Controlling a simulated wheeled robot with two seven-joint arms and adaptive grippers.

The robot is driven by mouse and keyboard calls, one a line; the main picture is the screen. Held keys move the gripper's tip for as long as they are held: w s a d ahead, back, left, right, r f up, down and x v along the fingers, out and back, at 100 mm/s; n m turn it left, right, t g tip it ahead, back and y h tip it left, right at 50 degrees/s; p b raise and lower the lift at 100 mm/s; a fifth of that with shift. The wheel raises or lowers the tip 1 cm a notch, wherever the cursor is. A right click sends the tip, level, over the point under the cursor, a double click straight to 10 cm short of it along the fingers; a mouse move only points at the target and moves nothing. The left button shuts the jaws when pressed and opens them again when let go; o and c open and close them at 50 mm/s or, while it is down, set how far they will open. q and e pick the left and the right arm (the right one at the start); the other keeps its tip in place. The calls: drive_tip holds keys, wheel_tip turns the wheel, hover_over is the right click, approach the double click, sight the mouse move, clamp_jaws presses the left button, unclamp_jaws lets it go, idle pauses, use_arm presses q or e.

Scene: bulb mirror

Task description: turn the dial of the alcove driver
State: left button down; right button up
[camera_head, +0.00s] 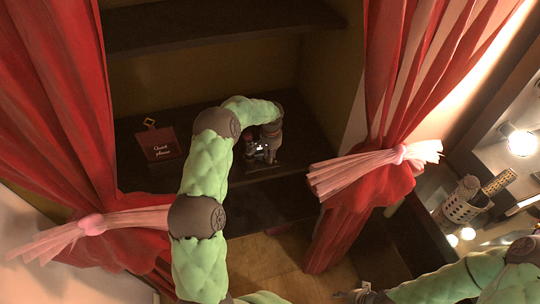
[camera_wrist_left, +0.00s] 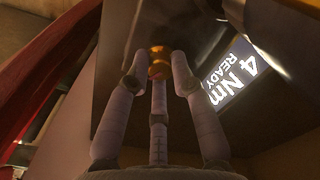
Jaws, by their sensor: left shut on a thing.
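The alcove driver (camera_wrist_left: 185,22) shows in the left wrist view as a dark, smooth body close ahead. An orange-gold dial (camera_wrist_left: 160,52) on it sits between my left gripper's fingertips. A lit display (camera_wrist_left: 232,75) beside it reads "4 Nm READY". My left gripper (camera_wrist_left: 160,68) is shut on the dial with its three fingers around it. In the head view the left gripper (camera_head: 262,154) reaches down at the alcove shelf, and the hand largely hides the driver. My right gripper (camera_head: 352,295) is at the bottom edge, small and away from the alcove; its jaws are unclear.
Red curtains with pink ties hang on the left (camera_head: 60,90) and right (camera_head: 395,90). A lit bulb (camera_head: 522,143) and a perforated holder (camera_head: 461,203) are at the far right.

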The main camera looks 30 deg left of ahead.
idle(0.3)
use_arm(q)
drive_tip(key=c, duration=1.1)
unclamp_jaws()
drive_tip(key=shift+r, duration=0.15)
drive_tip(key=r, duration=1.1)
drive_tip(key=shift+d+r, duration=0.2)
drive_tip(key=shift+r, duration=0.2)
drive_tip(key=shift+f, duration=0.1)
